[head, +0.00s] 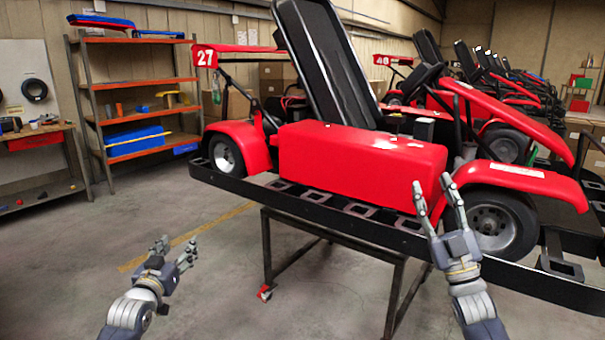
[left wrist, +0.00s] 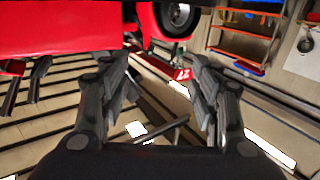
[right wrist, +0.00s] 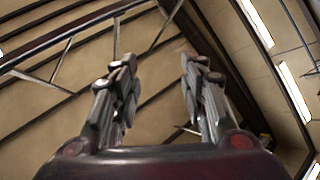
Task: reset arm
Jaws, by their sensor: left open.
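My left gripper (head: 175,254) is raised over the floor in the lower left of the head view, clear of the kart and its stand. Its fingers stand apart and hold nothing; they also show in the left wrist view (left wrist: 155,90). My right gripper (head: 436,200) points upward in front of the red side pod of the kart, near the front wheel. Its fingers are apart and empty in the right wrist view (right wrist: 160,80), which looks up at the ceiling. I cannot tell whether it touches the kart.
A red kart (head: 360,155) with a black seat rests on a dark metal stand (head: 330,237). An orange shelf rack (head: 142,82) and a workbench (head: 40,131) stand at the left. More karts (head: 500,85) line the right. The floor at front left is clear.

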